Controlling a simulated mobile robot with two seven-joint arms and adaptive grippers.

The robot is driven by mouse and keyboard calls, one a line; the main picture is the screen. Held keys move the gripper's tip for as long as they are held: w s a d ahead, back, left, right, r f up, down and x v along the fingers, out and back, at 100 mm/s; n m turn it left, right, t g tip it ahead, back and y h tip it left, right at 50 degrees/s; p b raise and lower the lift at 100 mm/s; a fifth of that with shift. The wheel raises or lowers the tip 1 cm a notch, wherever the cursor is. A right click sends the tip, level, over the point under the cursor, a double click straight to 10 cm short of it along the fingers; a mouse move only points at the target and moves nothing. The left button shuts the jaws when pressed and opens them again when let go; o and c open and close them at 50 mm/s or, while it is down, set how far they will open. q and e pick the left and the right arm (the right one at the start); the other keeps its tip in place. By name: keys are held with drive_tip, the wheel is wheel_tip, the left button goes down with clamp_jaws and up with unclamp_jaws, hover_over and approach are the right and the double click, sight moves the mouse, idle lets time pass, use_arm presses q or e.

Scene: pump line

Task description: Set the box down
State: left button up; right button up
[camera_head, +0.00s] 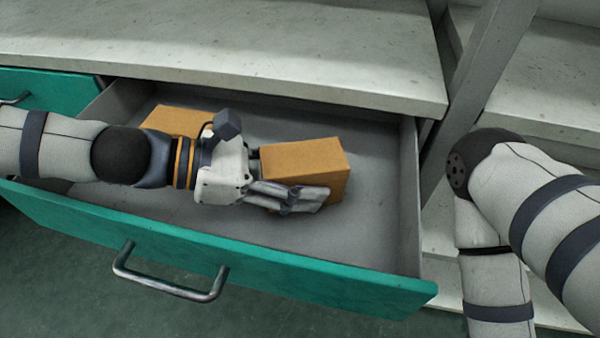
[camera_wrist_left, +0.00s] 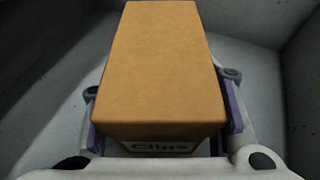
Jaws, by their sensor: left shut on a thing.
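An orange-brown cardboard box (camera_head: 302,157) is inside the open drawer, toward its right side. My left gripper (camera_head: 292,188) is shut on it, with the near finger along the box's front side. The far finger is hidden behind the box in the head view. In the left wrist view the box (camera_wrist_left: 165,70) sits between both fingers, and its near end bears the label "Clips". I cannot tell whether its underside touches the drawer floor. My right arm shows at the right, but its gripper is out of view.
The open drawer (camera_head: 200,250) has a green front with a metal handle (camera_head: 170,280). A second orange-brown box (camera_head: 180,120) lies at the back left of the drawer, partly behind my left arm. A grey worktop (camera_head: 250,50) overhangs the drawer's back. Drawer floor right of the held box is clear.

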use_arm(q)
drive_tip(key=o, duration=1.4)
drive_tip(key=shift+r, duration=0.1)
drive_tip(key=shift+a+r, duration=0.2)
drive_tip(key=shift+a, duration=0.05)
drive_tip(key=p+v, duration=0.2)
drive_tip(key=v, duration=0.8)
drive_tip(key=shift+r, duration=0.2)
drive_tip(key=shift+s+a+p, duration=0.15)
drive_tip(key=shift+a+p, duration=0.15)
drive_tip(key=shift+a, duration=0.3)
use_arm(e)
drive_tip(key=shift+w+r+t, duration=0.4)
drive_tip(key=shift+w+r, duration=0.8)
drive_tip(key=shift+r, duration=0.25)
